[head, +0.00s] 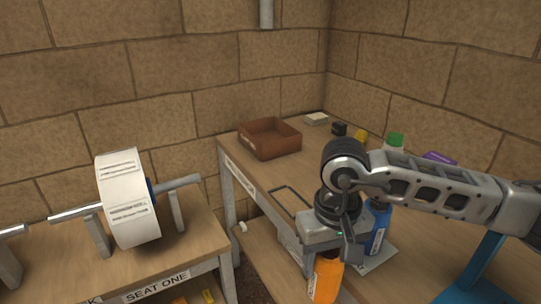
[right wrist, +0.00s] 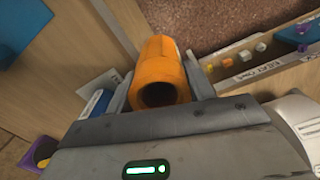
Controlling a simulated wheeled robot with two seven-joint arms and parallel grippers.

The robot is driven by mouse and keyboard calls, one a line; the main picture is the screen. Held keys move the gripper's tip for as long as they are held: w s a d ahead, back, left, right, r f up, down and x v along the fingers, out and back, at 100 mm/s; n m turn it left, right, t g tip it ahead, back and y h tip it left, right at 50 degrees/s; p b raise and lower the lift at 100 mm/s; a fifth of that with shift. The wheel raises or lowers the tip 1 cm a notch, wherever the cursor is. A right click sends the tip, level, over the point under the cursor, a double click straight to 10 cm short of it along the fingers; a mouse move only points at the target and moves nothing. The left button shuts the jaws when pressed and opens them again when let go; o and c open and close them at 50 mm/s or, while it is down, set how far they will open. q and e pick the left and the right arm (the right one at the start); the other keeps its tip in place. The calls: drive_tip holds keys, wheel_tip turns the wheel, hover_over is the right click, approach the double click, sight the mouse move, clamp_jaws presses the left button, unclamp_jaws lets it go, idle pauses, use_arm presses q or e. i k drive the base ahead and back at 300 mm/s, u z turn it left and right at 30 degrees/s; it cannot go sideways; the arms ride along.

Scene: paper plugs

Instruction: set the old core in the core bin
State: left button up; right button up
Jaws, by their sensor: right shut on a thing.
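My right gripper (head: 330,246) points down at the right table and is shut on an orange hollow tube, the core (head: 326,278). In the right wrist view the core (right wrist: 160,72) sits between the two fingers, its open end facing the camera. A brown open-topped bin (head: 270,149) stands at the back left of that table, apart from the gripper and farther off. It looks like the core bin; the label on its side is too small to read, and its floor is mostly hidden. My left gripper is not in view.
A white paper roll (head: 127,199) sits on a shaft on the left bench, above the SEAT ONE label (head: 156,287). A blue bottle-like thing (head: 377,228) stands close to my right gripper. Several small items, one with a green cap (head: 395,140), line the table's back. Brick walls close the corner.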

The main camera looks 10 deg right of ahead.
sight(269, 152)
drive_tip(key=u, duration=0.6)
drive_tip(key=i, duration=1.25)
drive_tip(key=z, duration=0.25)
